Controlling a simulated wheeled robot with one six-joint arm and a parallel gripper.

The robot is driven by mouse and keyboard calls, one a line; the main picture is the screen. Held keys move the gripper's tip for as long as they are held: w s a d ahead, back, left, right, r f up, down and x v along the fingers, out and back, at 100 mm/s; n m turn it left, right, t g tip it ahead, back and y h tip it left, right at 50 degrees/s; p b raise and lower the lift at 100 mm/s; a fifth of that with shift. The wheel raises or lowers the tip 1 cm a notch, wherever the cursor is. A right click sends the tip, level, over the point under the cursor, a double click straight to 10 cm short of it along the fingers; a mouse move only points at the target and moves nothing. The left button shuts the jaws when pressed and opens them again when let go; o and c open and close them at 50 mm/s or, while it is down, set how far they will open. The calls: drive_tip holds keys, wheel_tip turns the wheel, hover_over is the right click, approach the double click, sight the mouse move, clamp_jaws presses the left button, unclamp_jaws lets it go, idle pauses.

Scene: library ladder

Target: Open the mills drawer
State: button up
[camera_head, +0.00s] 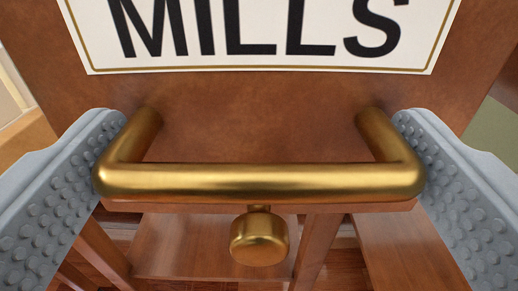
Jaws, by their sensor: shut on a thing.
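The mills drawer (250,120) is a brown wooden front with a white label (270,60) reading MILLS in black. A brass bar handle (260,181) stands out from the front below the label. My gripper (260,178) has one grey studded finger at each end of the handle, and both fingers press against its corners. It is shut on the handle across its length. How far the drawer stands out cannot be told from this view.
A small round brass knob (259,238) shows just below the handle. Wooden boards and posts (200,245) lie lower down, with gaps between them. A pale surface shows at the left edge and a greenish one at the right edge.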

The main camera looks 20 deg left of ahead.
drive_tip(key=v, duration=0.8)
drive_tip(key=shift+s, duration=0.25)
drive_tip(key=shift+d, duration=0.1)
drive_tip(key=o, duration=1.1)
drive_tip(key=shift+c, duration=0.2)
drive_tip(key=v, duration=1.7)
drive_tip(key=shift+s, duration=0.2)
drive_tip(key=shift+r, duration=0.1)
